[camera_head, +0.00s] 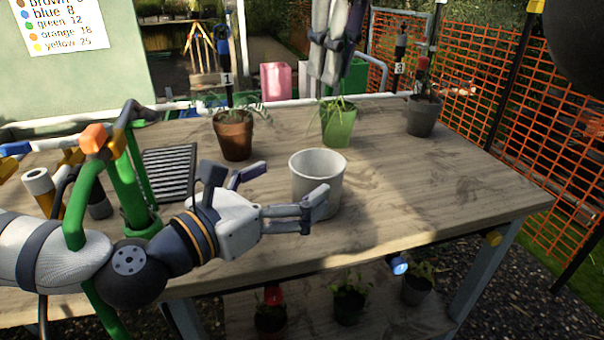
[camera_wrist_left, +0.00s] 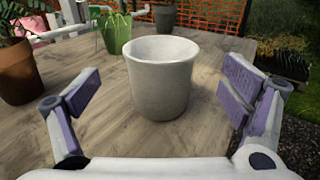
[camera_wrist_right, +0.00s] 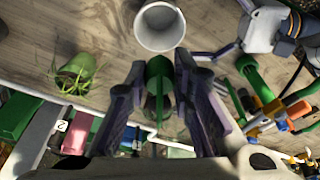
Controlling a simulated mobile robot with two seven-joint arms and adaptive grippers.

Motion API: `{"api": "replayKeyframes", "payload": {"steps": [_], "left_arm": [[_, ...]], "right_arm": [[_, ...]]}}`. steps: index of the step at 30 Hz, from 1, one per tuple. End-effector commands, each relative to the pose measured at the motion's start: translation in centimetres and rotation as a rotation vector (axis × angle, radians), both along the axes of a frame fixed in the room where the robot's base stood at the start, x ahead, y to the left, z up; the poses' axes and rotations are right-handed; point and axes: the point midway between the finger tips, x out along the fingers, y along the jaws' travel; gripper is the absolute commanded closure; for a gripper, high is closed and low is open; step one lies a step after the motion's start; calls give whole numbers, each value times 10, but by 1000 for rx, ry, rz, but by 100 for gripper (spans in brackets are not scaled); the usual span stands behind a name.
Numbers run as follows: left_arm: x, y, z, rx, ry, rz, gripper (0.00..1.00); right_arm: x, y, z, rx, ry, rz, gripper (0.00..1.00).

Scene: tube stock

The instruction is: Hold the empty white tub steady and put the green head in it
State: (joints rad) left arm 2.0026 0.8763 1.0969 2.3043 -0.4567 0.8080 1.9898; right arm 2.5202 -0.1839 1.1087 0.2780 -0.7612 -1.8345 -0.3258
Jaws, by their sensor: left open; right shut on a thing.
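The white tub (camera_head: 307,186) stands upright on the wooden table, and it looks empty in the right wrist view (camera_wrist_right: 160,27). My left gripper (camera_head: 284,189) is open at the tub's near left side. In the left wrist view the tub (camera_wrist_left: 160,85) stands ahead, between the spread fingers, with visible gaps on both sides. My right gripper (camera_head: 331,72) hangs above the table's far side, beyond the tub. It is shut on the green head (camera_wrist_right: 158,75), which shows between its fingers in the right wrist view. In the head view I cannot make the green head out clearly.
A green pot (camera_head: 338,128) with a plant stands behind the tub. A brown pot (camera_head: 233,140) is to its left and a dark grey pot (camera_head: 421,118) at the far right. A black ribbed tray (camera_head: 168,172) lies at left. The table's right side is clear.

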Motion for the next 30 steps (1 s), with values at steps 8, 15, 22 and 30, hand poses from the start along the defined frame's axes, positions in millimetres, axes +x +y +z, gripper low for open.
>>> {"api": "replayKeyframes", "payload": {"steps": [8, 15, 22, 30], "left_arm": [[45, -37, -3, 2, 0, -2, 8], [56, -46, -4, 2, 0, -1, 8], [56, -45, -4, 2, 0, -1, 22], [56, -45, -4, 3, -1, -1, 57]], "right_arm": [[0, 0, 0, 0, 0, 0, 92], [0, 0, 0, 0, 0, 0, 92], [0, 0, 0, 0, 0, 0, 92], [0, 0, 0, -1, -1, 0, 92]]}}
